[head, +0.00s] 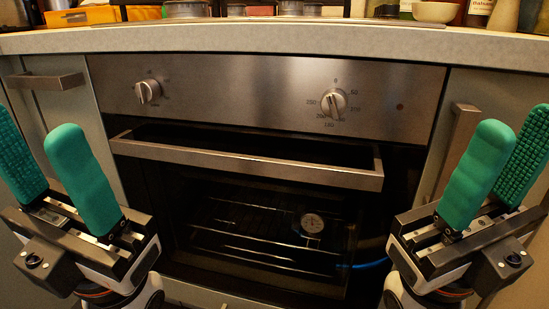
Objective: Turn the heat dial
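The heat dial (334,103) is a round metal knob on the right of the steel control panel (240,95), with temperature numbers printed around it. A second knob (148,91) sits on the left of the panel, with small marks around it. My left gripper (52,178) is at the lower left, with its green fingers apart and nothing between them. My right gripper (500,175) is at the lower right, also with its green fingers apart and empty. Both grippers are away from the knobs and touch neither.
The oven door handle (240,165) juts out below the panel. Behind the dark glass are racks and a round thermometer (312,223). Cabinet handles (46,81) flank the oven. The counter edge (270,40) overhangs above. The space before the panel is clear.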

